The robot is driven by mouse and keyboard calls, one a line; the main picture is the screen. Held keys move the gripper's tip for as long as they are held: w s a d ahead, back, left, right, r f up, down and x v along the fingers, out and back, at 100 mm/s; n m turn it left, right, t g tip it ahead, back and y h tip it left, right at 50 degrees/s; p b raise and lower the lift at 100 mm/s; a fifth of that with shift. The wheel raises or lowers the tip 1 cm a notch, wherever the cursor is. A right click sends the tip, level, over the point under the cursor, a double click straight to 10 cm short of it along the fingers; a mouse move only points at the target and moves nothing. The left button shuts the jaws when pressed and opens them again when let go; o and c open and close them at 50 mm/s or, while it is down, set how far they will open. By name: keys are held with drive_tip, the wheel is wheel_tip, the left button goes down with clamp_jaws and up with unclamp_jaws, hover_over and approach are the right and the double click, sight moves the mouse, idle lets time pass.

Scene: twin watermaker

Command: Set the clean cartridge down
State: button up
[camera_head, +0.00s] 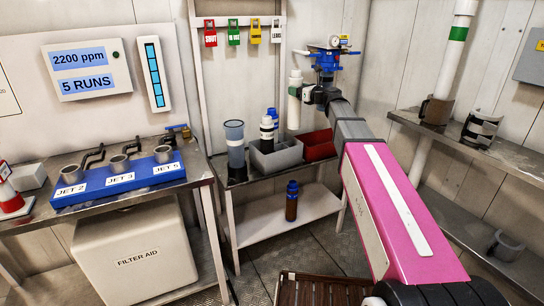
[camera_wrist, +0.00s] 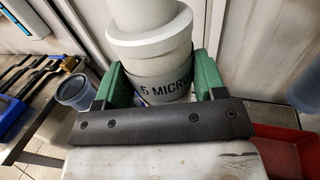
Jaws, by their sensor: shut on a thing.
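My gripper (camera_head: 299,92) is shut on a white cartridge (camera_head: 295,112), held upright above the bench at the back. In the wrist view the gripper's green fingers (camera_wrist: 157,92) press on both sides of the white cartridge (camera_wrist: 150,50). Its label reads "5 MICRO", with the rest hidden by a finger. The cartridge's lower end in the head view appears above the grey bin (camera_head: 287,158), apart from it. A red bin (camera_head: 322,144) stands to the right of the grey bin and also shows in the wrist view (camera_wrist: 285,150).
A clear blue-topped cup (camera_head: 235,150) stands at the bench's left. A dark bottle (camera_head: 292,205) stands on the lower shelf. A blue valve assembly (camera_head: 327,60) is on the wall behind. A jet stand (camera_head: 120,180) is at left.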

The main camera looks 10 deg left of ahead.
sight(296, 128)
wheel_tip(296, 128, down, 18)
drive_tip(key=shift+w+a+r, duration=0.1)
idle(0.6)
drive_tip(key=shift+f, duration=0.2)
drive_tip(key=o, duration=1.2)
drive_tip(key=shift+o, duration=0.2)
drive_tip(key=shift+r, duration=0.15)
